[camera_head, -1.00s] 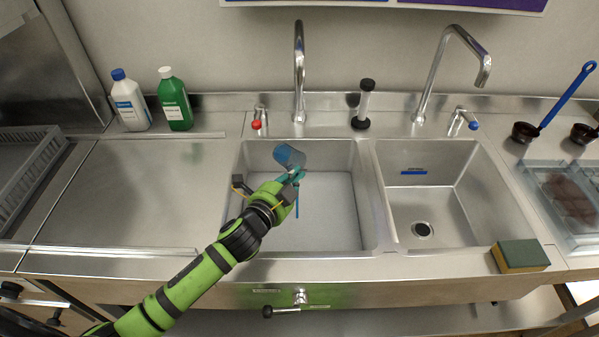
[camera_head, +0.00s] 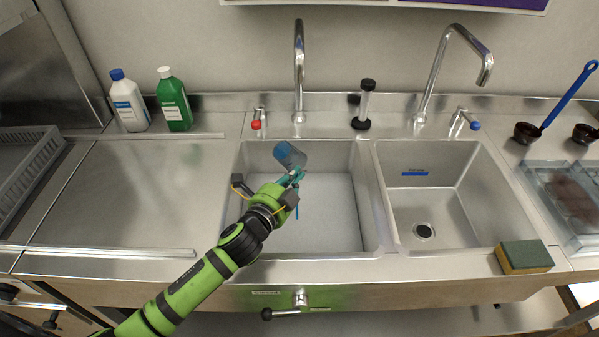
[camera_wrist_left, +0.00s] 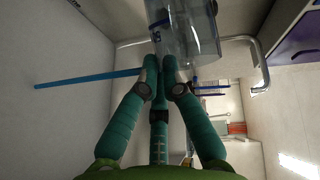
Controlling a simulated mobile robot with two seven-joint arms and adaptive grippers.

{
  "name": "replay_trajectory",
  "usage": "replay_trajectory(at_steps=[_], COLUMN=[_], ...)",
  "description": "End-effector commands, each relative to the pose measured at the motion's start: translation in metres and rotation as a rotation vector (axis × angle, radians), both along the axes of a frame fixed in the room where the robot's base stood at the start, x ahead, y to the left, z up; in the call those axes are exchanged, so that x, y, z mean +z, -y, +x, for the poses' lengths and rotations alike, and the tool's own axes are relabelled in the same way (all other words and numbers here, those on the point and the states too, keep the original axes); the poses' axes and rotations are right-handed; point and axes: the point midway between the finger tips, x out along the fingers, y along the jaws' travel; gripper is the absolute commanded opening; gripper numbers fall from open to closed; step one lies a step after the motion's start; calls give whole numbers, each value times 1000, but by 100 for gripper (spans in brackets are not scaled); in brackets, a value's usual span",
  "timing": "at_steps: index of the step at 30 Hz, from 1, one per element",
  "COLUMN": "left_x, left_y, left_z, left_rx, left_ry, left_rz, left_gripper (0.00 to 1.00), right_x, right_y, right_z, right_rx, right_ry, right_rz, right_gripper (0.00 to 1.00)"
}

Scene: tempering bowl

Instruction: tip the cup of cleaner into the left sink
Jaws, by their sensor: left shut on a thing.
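The cup (camera_head: 290,155) is see-through with a blue tint. It is held strongly tilted over the back part of the left sink (camera_head: 247,215), below its faucet. My left gripper (camera_head: 293,178) is shut on the cup. In the left wrist view my green fingers (camera_wrist_left: 165,72) meet at the wall of the clear cup (camera_wrist_left: 195,32). A thin blue streak (camera_head: 297,213) shows below the gripper, and a blue line (camera_wrist_left: 85,78) crosses the wrist view; I cannot tell whether either is liquid. How much is in the cup is unclear. My right gripper is not in view.
Two faucets (camera_head: 299,70) (camera_head: 432,75) rise behind the sinks, with a black-ended cylinder (camera_head: 364,103) between them. The right sink (camera_head: 455,205) is empty. A sponge (camera_head: 525,256) lies at the front right. Two bottles (camera_head: 129,100) (camera_head: 174,100) stand back left. The left drainboard (camera_head: 130,195) is clear.

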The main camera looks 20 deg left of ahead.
Motion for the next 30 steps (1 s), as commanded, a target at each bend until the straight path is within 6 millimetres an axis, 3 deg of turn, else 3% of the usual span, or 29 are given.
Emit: replay_trajectory(at_steps=[11, 30], left_x=[-1, 0], left_y=[1, 0], left_z=[0, 0], left_rx=[0, 0], left_ry=[56, 62], left_rz=[87, 99], left_gripper=[0, 0], right_x=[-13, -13], right_y=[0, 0], right_z=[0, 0], right_rx=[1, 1], right_ry=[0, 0], right_rz=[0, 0], right_gripper=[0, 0])
